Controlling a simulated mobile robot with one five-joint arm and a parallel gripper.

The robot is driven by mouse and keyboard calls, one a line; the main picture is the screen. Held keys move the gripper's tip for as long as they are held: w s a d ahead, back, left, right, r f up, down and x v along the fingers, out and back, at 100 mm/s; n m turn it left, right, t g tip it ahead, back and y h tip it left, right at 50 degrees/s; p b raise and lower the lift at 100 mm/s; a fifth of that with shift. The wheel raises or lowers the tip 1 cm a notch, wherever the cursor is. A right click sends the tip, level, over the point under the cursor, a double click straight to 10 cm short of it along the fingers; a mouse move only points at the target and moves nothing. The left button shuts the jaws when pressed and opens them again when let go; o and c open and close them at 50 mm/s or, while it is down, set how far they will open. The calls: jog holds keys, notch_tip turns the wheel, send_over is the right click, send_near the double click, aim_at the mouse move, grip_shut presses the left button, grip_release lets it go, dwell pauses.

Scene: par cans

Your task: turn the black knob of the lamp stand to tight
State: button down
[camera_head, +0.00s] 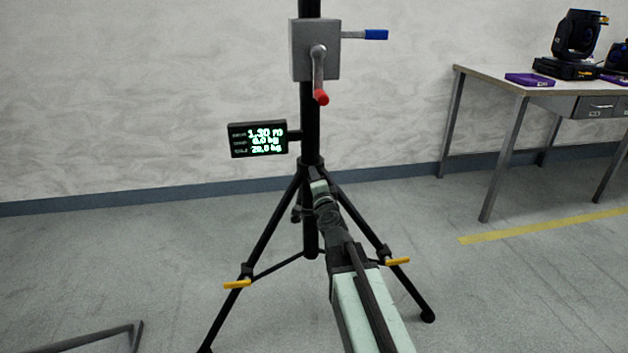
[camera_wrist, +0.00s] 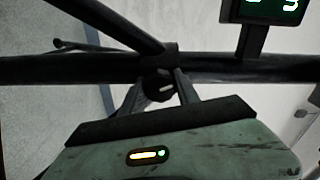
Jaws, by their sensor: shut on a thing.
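The lamp stand (camera_head: 311,122) is a black upright column on spread tripod legs. In the head view my arm reaches to the column where the legs meet, and my gripper (camera_head: 320,188) hides the black knob there. In the wrist view the round black knob (camera_wrist: 158,87) sits against the column, with a short pale mark on its face. The two fingers of my gripper (camera_wrist: 159,92) are on either side of the knob and shut on it. How tight the knob is cannot be seen.
A grey winch box (camera_head: 315,50) with a red-ended crank and a blue-ended lever is higher on the column. A lit display (camera_head: 258,139) sticks out left. Yellow handles (camera_head: 237,284) are on the legs. A table (camera_head: 500,78) with lamps stands right.

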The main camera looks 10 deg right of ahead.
jog(key=shift+m, duration=0.5)
jog(key=c, duration=0.9)
grip_release()
